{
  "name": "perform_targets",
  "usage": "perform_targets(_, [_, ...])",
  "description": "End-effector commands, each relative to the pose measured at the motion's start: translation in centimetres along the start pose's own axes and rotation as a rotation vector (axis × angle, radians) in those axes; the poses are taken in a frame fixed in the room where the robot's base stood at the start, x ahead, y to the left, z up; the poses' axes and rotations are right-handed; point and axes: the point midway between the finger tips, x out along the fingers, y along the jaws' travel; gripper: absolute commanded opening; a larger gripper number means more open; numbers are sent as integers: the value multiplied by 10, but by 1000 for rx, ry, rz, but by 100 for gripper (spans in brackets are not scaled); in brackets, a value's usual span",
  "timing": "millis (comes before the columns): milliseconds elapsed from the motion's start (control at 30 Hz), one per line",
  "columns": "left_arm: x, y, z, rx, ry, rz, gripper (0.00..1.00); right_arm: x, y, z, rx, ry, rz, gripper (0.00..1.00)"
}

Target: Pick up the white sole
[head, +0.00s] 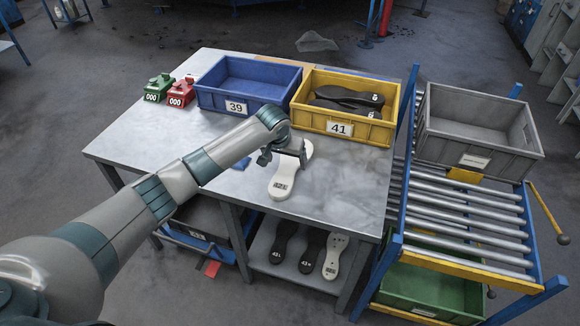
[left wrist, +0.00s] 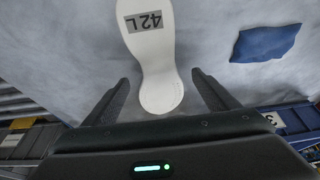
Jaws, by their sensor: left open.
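The white sole (head: 282,182) lies flat on the metal table near its front edge. It carries a grey label reading 42 L, and it fills the upper middle of the left wrist view (left wrist: 155,60). My left gripper (head: 290,152) is over the sole's far end and hides part of it. In the left wrist view, the open fingers (left wrist: 160,78) stand on either side of the sole's narrow end, with a gap on both sides. Nothing is held. My right gripper is not in view.
A blue crate (head: 214,100) and a yellow crate (head: 303,115) with dark soles stand at the table's back. Green (head: 154,95) and red (head: 181,99) counters are at left. A blue scrap (left wrist: 265,43) lies beside the sole. A roller rack (head: 465,215) stands right.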

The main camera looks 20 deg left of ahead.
Motion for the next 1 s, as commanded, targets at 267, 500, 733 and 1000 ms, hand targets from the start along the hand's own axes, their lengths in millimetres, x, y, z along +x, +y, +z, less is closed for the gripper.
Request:
perform_targets(267, [28, 1, -2, 0, -2, 0, 80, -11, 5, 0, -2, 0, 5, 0])
perform_targets(500, [36, 1, -1, 1, 1, 0, 80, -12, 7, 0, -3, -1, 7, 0])
perform_targets(733, [36, 1, -1, 1, 1, 0, 80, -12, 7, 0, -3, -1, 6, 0])
perform_targets(1000, [36, 1, -1, 0, 1, 0, 54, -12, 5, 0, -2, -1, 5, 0])
